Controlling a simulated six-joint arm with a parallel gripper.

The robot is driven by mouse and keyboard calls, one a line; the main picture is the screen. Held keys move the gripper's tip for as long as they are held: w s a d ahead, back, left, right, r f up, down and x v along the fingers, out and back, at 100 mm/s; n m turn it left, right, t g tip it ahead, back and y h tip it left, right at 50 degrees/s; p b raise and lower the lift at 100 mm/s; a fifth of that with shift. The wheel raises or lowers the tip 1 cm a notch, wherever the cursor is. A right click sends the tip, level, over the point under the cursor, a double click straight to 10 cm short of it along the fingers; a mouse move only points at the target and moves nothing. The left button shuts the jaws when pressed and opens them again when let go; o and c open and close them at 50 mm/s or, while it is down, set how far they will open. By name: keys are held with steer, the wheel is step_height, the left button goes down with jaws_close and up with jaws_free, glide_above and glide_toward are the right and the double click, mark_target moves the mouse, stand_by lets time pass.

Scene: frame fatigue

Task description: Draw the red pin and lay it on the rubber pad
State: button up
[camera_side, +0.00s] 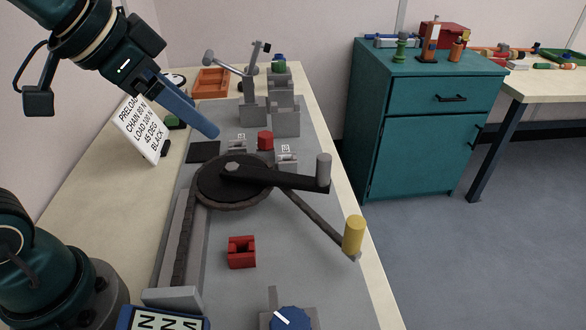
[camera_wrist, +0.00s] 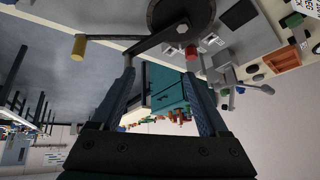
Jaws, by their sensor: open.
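The red pin (camera_side: 265,141) shows as a short red cylinder standing between two small grey brackets, just behind the dark chainring. It also shows in the wrist view (camera_wrist: 191,53), near the right fingertip in the picture but beyond it. A flat black square, which looks like the rubber pad (camera_side: 203,151), lies left of the pin; it shows in the wrist view too (camera_wrist: 239,14). My gripper (camera_side: 213,131) is above the bench, up and left of the pin, its blue fingers slanting down right. In the wrist view my gripper (camera_wrist: 160,68) is open with nothing between its fingers.
A chainring (camera_side: 235,185) with a crank and a yellow-handled pedal (camera_side: 353,234) stands in front of the pin. A slotted red block (camera_side: 241,252) sits nearer. Grey fixtures (camera_side: 285,120) stand behind. A text sign (camera_side: 140,130) leans at left. A teal cabinet (camera_side: 425,130) is at right.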

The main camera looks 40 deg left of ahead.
steer(key=w+a+m, duration=0.1)
steer(key=w+a, duration=0.1)
steer(key=w, duration=0.7)
steer(key=g, duration=0.1)
glide_above(262, 135)
steer(key=s+d, duration=0.1)
steer(key=s, duration=0.1)
step_height(262, 135, down, 8)
steer(key=r, duration=0.1)
steer(key=shift+n+g, duration=0.4)
steer(key=shift+g, duration=0.5)
steer(key=f, duration=0.3)
steer(key=a+f, duration=0.1)
steer(key=f, duration=0.2)
steer(key=shift+w+a+f, duration=0.15)
steer(key=shift+w+a, duration=0.05)
steer(key=shift+x, duration=2.25)
jaws_close()
